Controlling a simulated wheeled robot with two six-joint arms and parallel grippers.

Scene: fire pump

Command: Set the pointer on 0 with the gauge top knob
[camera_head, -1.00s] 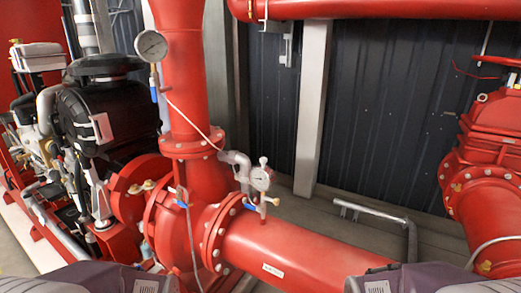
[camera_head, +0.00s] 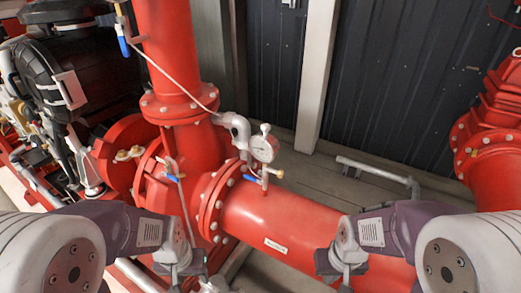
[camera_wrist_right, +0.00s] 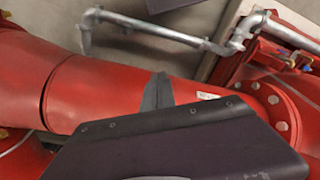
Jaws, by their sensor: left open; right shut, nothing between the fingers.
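The small round gauge (camera_head: 264,149) with a white dial stands on a thin fitting beside the horizontal red pipe, in the middle of the head view. Its top knob (camera_head: 265,128) is a small pale piece above the dial. The pointer is too small to read. My left gripper (camera_head: 180,280) is at the bottom edge, left of and nearer than the gauge, open and mostly cut off. My right gripper is low and right of the gauge in the head view; in the right wrist view its fingers (camera_wrist_right: 158,92) are shut and empty over the red pipe. Neither touches the gauge.
A blue-handled valve (camera_head: 251,177) and a brass end lie just below the gauge. A grey elbow pipe (camera_head: 238,130) stands close on its left. The large red horizontal pipe (camera_head: 290,225) runs below. A grey rail (camera_head: 375,170) stands behind on the right.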

